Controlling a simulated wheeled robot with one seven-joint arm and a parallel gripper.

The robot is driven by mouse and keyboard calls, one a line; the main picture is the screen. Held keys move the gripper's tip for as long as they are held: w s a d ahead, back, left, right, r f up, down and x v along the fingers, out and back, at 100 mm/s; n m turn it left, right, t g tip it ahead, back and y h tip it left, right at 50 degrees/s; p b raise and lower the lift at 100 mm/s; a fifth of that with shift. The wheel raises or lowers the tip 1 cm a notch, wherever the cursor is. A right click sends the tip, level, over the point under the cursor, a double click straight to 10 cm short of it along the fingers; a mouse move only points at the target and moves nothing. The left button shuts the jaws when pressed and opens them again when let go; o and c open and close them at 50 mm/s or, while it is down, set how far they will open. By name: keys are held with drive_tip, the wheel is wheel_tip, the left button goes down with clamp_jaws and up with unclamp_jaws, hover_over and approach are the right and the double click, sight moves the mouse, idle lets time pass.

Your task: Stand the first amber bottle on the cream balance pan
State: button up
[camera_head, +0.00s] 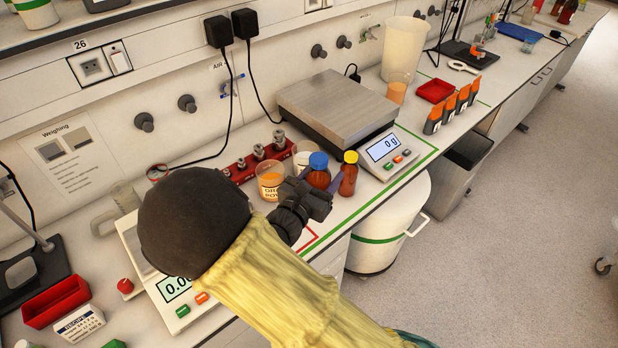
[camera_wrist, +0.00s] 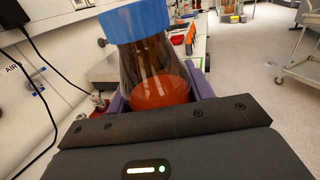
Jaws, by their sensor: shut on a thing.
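An amber bottle with a blue cap (camera_head: 318,173) is between the purple fingers of my gripper (camera_head: 320,182). In the wrist view my gripper is shut on this blue-capped bottle (camera_wrist: 157,75), which holds orange-red liquid and looks upright. I cannot tell whether its base touches the bench. A second amber bottle with a yellow cap (camera_head: 348,176) stands just to its right.
A large steel-topped scale (camera_head: 335,100) reading 0 g stands behind the bottles. A jar of orange powder (camera_head: 270,182) and a red weight block (camera_head: 240,172) are close to my gripper's left. A red tray (camera_head: 57,300) lies left of the balance. The bench's front edge is close.

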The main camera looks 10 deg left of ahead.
drive_tip(key=w+d+f+n+t+y, duration=0.1)
drive_tip(key=w+d+f+n+y, duration=0.3)
drive_tip(key=d+f, duration=0.75)
drive_tip(key=d+f+y+b, duration=0.1)
drive_tip(key=d+f+b, duration=0.3)
drive_tip(key=f, duration=0.6)
drive_tip(key=d+f+y+b, duration=0.1)
drive_tip(key=d+f+b, duration=0.4)
drive_tip(key=f, duration=0.5)
drive_tip(key=shift+f+y+b, duration=0.35)
drive_tip(key=shift+y+b, duration=0.05)
drive_tip(key=shift+b, duration=0.15)
drive_tip(key=shift+s+d, duration=0.1)
drive_tip(key=shift+d, duration=0.05)
